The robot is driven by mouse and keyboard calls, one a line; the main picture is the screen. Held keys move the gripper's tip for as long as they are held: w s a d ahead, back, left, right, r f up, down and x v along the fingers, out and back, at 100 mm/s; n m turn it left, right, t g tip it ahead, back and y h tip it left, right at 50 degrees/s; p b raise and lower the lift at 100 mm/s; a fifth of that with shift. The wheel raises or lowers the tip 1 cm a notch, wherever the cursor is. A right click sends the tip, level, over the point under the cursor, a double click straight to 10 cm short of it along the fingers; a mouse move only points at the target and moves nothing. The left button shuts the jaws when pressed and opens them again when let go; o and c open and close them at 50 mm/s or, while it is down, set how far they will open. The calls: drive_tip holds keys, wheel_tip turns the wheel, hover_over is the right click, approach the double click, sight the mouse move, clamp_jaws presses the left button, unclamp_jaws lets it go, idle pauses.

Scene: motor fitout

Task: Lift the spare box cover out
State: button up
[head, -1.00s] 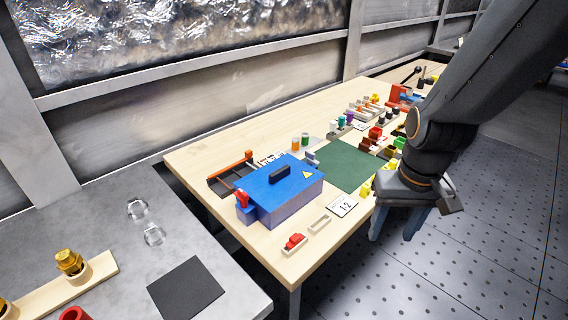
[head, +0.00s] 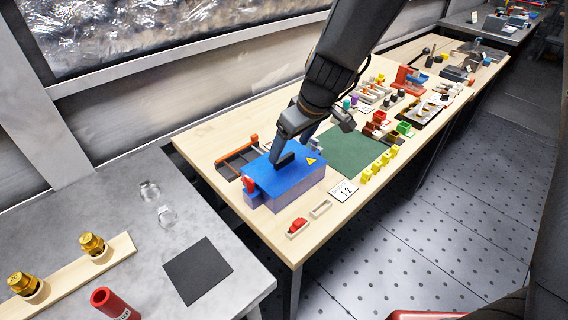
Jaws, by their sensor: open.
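The blue box cover (head: 288,181) with a warning triangle and a black handle (head: 285,159) lies on top of a grey-purple box (head: 292,194) on the wooden bench. A red switch handle (head: 249,184) sits at the box's left end. My gripper (head: 292,153) points down over the cover, with its fingers around or just above the black handle. The fingers are apart. The arm partly hides the handle and the cover's far edge, so I cannot tell whether the fingers touch it.
A green mat (head: 354,153) lies right of the box. A card marked 12 (head: 344,190) and a small tray with a red part (head: 297,228) lie in front. An orange-handled divided tray (head: 238,158) stands behind left. Several coloured parts fill the bench farther right.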

sight(285, 157)
drive_tip(key=shift+x, duration=2.5)
drive_tip(key=shift+w, duration=0.1)
drive_tip(key=c, duration=1.5)
drive_tip(key=shift+r, duration=0.1)
wheel_tip(285, 157, up, 18)
